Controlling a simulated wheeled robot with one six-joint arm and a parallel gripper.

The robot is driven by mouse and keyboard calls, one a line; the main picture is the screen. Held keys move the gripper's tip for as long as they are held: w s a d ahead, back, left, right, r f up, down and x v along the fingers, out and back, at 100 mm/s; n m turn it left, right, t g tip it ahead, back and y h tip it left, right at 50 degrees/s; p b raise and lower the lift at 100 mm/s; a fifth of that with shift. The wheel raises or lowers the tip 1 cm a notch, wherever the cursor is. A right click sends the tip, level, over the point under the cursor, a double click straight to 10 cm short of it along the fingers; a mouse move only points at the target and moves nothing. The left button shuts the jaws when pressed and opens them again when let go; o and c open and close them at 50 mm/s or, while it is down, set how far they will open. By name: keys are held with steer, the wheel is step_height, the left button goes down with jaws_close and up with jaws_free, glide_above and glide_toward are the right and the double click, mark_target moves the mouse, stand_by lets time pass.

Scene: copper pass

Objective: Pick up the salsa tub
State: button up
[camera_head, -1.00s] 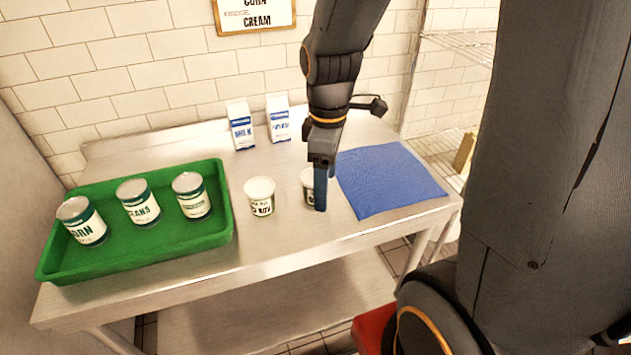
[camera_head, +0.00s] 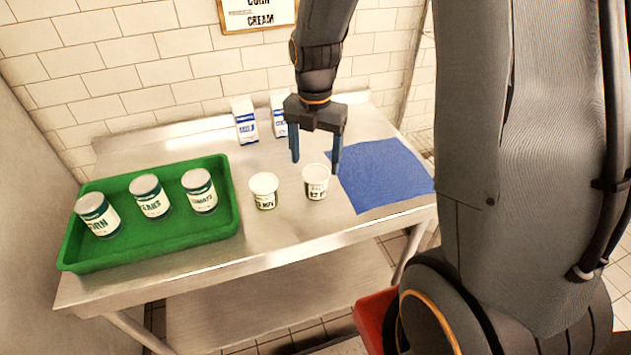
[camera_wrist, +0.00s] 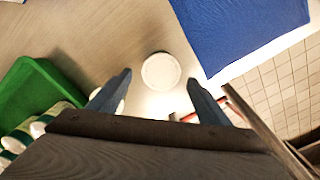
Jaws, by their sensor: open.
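Two white tubs with printed labels stand upright on the steel table, a left tub (camera_head: 264,191) and a right tub (camera_head: 316,183). The print is too small to tell which is the salsa tub. My gripper (camera_head: 315,165) is open and empty, pointing down near the right tub, its fingers apart. In the wrist view the round white lid of the right tub (camera_wrist: 161,71) shows in the gap between my fingertips (camera_wrist: 159,77). I cannot tell the height left between fingers and tub. The left tub is mostly hidden behind a finger there.
A green tray (camera_head: 150,255) with three cans stands on the left of the table. A blue mat (camera_head: 385,175) lies right of the tubs. Two white-and-blue cartons (camera_head: 244,122) stand at the back, one partly hidden by my gripper. The table's front strip is bare.

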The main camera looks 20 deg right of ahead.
mark_target(316, 172)
steer(key=shift+d+f+p, duration=0.15)
steer(key=shift+f+p, duration=0.65)
steer(key=shift+f, duration=2)
steer(key=c, duration=1.1)
